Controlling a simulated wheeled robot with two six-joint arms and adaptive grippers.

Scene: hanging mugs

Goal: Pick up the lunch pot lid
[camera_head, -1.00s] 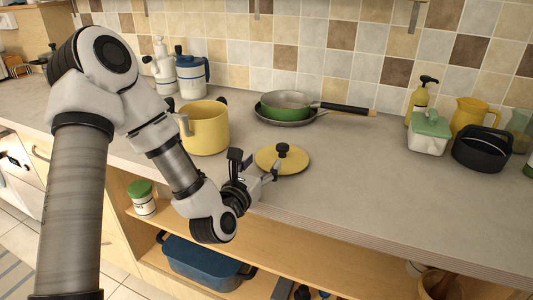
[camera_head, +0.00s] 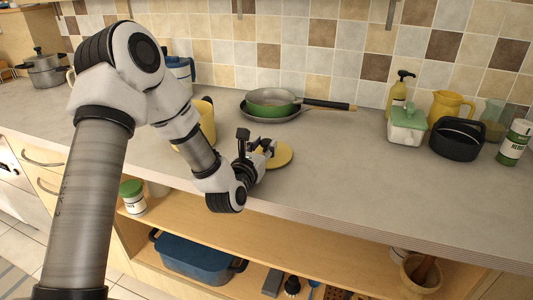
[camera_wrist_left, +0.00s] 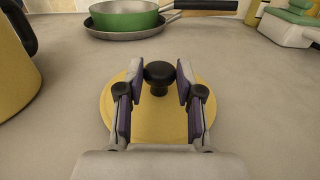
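The lunch pot lid is a flat yellow disc with a black knob. It lies on the counter near the front edge in the head view (camera_head: 282,155), partly hidden behind my left gripper (camera_head: 262,145). In the left wrist view the lid (camera_wrist_left: 158,128) lies between and below the fingers, with its black knob (camera_wrist_left: 159,74) between the fingertips. My left gripper (camera_wrist_left: 158,85) is open, with a gap on each side of the knob. The yellow pot (camera_head: 208,122) stands left of the lid, partly hidden by my arm. My right gripper is not in view.
A green pan (camera_head: 273,101) sits on a grey pan (camera_head: 262,114) behind the lid. A white container with a green lid (camera_head: 407,123), a black pot (camera_head: 458,138) and a yellow jug (camera_head: 451,106) stand at the right. The counter between is clear.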

